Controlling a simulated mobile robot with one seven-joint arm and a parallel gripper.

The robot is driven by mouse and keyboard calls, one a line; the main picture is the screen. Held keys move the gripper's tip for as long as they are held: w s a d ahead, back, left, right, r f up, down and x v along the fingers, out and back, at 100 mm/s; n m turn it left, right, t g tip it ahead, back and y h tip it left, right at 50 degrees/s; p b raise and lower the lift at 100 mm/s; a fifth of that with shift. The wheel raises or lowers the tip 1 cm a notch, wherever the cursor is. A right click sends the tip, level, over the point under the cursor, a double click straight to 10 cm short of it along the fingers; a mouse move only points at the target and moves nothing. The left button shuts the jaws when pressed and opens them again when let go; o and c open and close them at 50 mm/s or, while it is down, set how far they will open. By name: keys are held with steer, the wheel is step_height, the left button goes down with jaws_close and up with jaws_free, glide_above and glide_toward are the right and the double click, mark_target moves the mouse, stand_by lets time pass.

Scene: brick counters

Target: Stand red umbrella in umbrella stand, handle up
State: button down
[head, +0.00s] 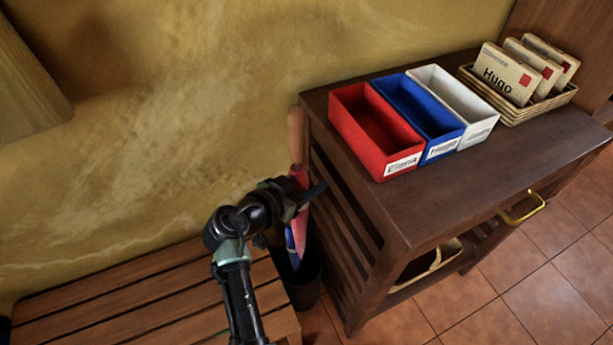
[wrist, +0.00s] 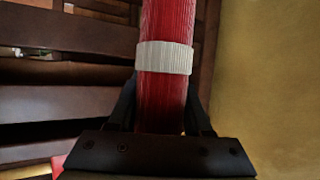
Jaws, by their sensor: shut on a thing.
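The red umbrella (head: 300,178) is upright between the wooden bench and the dark console table. In the wrist view its red shaft with a white band (wrist: 165,58) stands between my fingers. My gripper (head: 306,196) is shut on it. A light brown upright piece (head: 296,130) above the red part looks like its handle. The dark round umbrella stand (head: 304,288) is on the floor below, partly hidden by my arm. A blue piece (head: 291,247), perhaps another umbrella, shows at its mouth. I cannot tell whether the red umbrella's lower end is inside the stand.
The slatted bench (head: 150,300) is at left, close to the stand. The console table (head: 440,200) is at right, with red (head: 348,122), blue (head: 440,131) and white (head: 470,109) bins and a letter basket (head: 512,112). The wall is close behind.

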step_height(320, 180, down, 24)
steer(key=b, duration=2.3)
steer(key=shift+f, duration=0.15)
steer(key=shift+c, duration=2.2)
jaws_free()
steer(key=shift+o, duration=1)
steer(key=shift+f, duration=0.1)
steer(key=p+v, duration=0.5)
steer(key=v, duration=0.8)
steer(key=shift+p, duration=0.35)
